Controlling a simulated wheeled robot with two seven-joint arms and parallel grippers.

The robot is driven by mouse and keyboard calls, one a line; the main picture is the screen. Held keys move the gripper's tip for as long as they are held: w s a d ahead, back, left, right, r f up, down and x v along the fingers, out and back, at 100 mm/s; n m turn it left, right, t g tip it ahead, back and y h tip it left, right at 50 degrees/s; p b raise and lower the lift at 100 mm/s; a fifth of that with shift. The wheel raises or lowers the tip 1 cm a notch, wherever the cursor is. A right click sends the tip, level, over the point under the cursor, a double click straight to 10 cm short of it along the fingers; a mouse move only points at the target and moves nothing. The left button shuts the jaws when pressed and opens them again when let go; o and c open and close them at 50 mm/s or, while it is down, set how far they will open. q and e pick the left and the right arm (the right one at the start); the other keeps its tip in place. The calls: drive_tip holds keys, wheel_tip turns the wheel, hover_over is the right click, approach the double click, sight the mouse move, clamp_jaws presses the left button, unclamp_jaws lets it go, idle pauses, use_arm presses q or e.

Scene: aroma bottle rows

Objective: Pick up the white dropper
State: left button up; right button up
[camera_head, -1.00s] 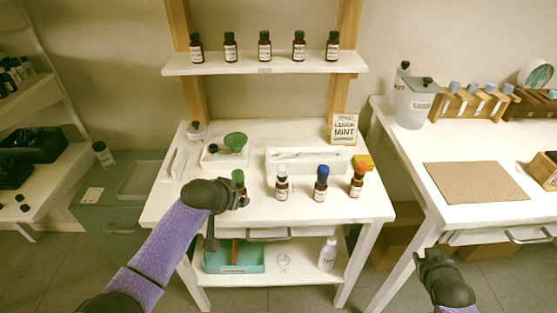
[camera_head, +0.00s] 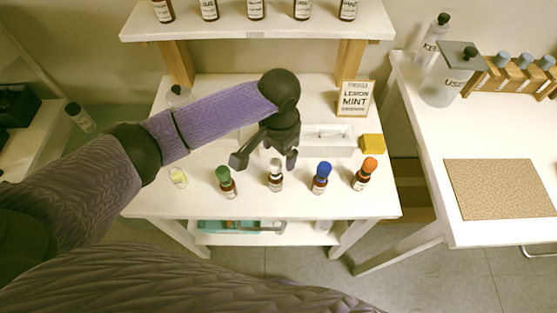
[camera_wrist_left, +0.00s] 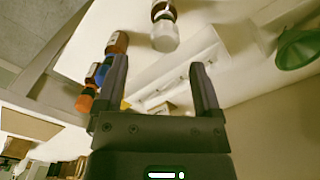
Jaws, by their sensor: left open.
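A brown bottle with a white dropper cap (camera_head: 275,176) stands upright on the white table, between a green-capped and a blue-capped bottle. My left gripper (camera_head: 267,160) is open and empty, above the table and close to the white cap, fingers pointing down. In the left wrist view, the white cap (camera_wrist_left: 164,36) lies beyond the open fingers (camera_wrist_left: 158,72), apart from them. My right gripper is out of view.
Bottles with green (camera_head: 226,181), blue (camera_head: 321,177) and orange (camera_head: 365,173) caps stand in the same row. A white tray (camera_head: 340,150) and yellow block (camera_head: 372,144) are behind. A bottle shelf (camera_head: 256,33) hangs above.

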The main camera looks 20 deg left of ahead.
sight(275, 163)
use_arm(q)
drive_tip(key=f, duration=0.2)
drive_tip(key=f+b, duration=0.1)
drive_tip(key=f, duration=0.1)
drive_tip(key=f+b, duration=0.1)
drive_tip(key=f, duration=0.2)
drive_tip(key=shift+s+a, duration=0.1)
drive_tip(key=shift+a, duration=0.25)
drive_tip(key=shift+r, duration=0.15)
drive_tip(key=c, duration=0.8)
